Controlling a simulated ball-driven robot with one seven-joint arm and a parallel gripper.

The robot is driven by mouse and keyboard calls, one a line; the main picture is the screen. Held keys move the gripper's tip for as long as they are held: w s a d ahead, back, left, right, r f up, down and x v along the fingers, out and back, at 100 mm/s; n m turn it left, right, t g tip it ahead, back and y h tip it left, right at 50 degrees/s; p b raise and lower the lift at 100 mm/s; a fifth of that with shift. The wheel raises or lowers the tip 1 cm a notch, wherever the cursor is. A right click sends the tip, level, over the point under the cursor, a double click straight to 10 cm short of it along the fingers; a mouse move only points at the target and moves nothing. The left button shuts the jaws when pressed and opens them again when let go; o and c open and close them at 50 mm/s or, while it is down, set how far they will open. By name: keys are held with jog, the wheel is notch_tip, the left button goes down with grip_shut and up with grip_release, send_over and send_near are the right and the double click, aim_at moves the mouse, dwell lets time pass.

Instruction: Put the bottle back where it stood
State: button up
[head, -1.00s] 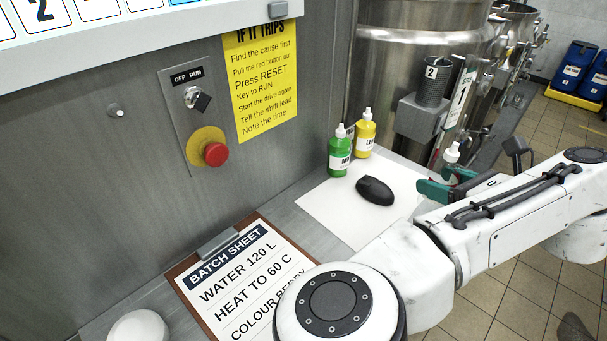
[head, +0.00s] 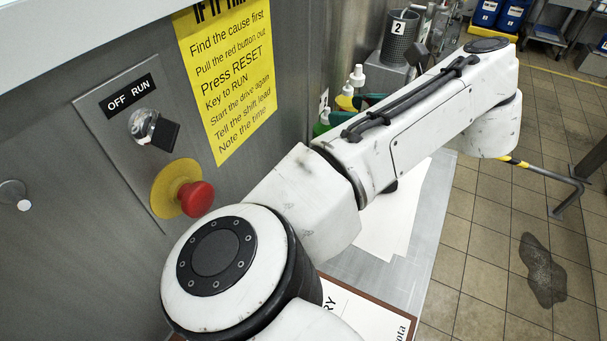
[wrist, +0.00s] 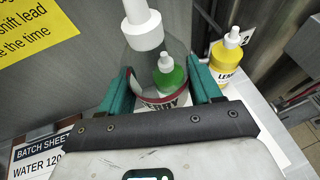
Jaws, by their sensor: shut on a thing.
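My gripper (wrist: 163,88) has its green fingers shut on both sides of a clear bottle (wrist: 143,62) with a white nozzle and a label ending in "RRY". The green bottle (wrist: 168,78) shows through the clear one, behind it. The yellow bottle (wrist: 230,62), labelled "LEM", stands to the right, apart from my gripper. In the head view, my arm hides most of the held bottle; a white nozzle (head: 357,76) shows above the green fingers. The yellow bottle (head: 345,100) and green bottle (head: 322,125) show partly there. Whether the held bottle touches the surface is hidden.
A white sheet (head: 392,225) lies on the grey bench (head: 432,225), with a dark object mostly hidden under my arm. The batch sheet (head: 365,318) lies nearer. A red stop button (head: 196,198) juts from the panel at left.

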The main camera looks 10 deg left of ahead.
jog(key=s+a+f+b, duration=0.1)
jog(key=a+f+b, duration=0.1)
jog(key=f+b, duration=0.1)
jog(key=s+a+f+b, duration=0.2)
jog(key=a+f+b, duration=0.1)
jog(key=f, duration=0.1)
jog(key=s+a+f+b, duration=0.1)
jog(key=a+f+b, duration=0.1)
jog(key=f+b, duration=0.1)
jog(key=shift+s+a+f, duration=0.3)
jog(key=shift+s+f, duration=0.1)
jog(key=shift+f, duration=0.05)
jog(key=shift+f, duration=0.15)
jog(key=o, duration=1.2)
